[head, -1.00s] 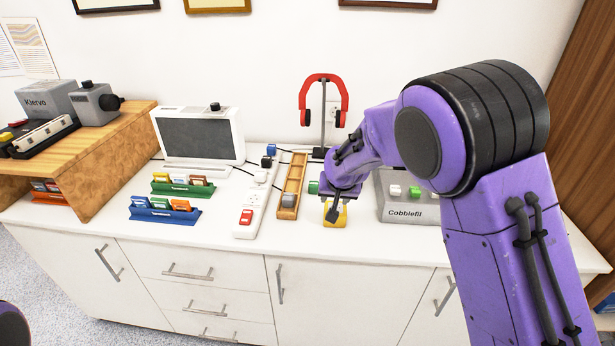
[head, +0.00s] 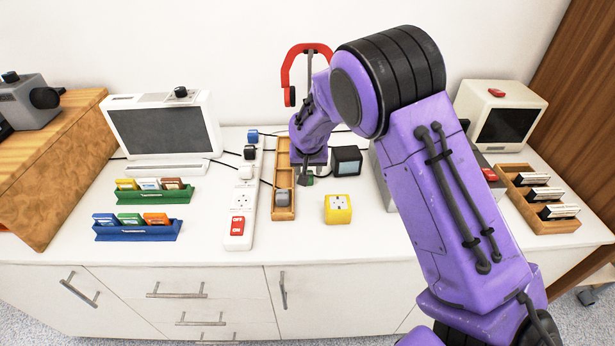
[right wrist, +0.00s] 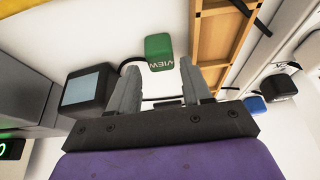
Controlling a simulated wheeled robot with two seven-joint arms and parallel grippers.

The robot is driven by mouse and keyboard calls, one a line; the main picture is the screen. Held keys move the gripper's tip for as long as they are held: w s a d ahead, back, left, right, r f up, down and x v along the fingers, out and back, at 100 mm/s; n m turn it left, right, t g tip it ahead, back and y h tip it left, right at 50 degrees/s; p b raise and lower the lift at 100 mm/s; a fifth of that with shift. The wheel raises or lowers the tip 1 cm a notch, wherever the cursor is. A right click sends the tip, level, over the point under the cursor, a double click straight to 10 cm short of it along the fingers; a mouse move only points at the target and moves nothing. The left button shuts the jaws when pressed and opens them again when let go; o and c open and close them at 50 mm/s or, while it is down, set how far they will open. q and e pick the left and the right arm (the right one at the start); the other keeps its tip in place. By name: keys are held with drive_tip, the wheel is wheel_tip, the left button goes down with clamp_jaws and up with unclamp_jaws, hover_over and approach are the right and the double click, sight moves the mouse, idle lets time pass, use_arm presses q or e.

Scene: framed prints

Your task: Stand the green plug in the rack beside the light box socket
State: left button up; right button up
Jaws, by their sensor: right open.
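The green plug (right wrist: 159,50), marked VIEW, has a dark cable and shows just beyond my right gripper's fingertips in the right wrist view. In the head view only a bit of the plug (head: 310,180) shows beside the gripper. My right gripper (head: 305,183) is open, with its fingers (right wrist: 158,72) apart and nothing gripped. The wooden rack (head: 284,216) lies left of it, with a grey plug (head: 283,197) in its front part; the rack also shows in the right wrist view (right wrist: 215,48). I cannot tell which socket is the light box's. My left gripper is out of view.
A white power strip (head: 241,203) with plugs stands left of the rack. A yellow socket cube (head: 338,209) and a black cube (head: 346,161) stand to the right.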

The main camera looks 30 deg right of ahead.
sight(308, 173)
drive_tip(key=x, duration=0.4)
drive_tip(key=shift+f, duration=0.1)
drive_tip(key=c, duration=0.8)
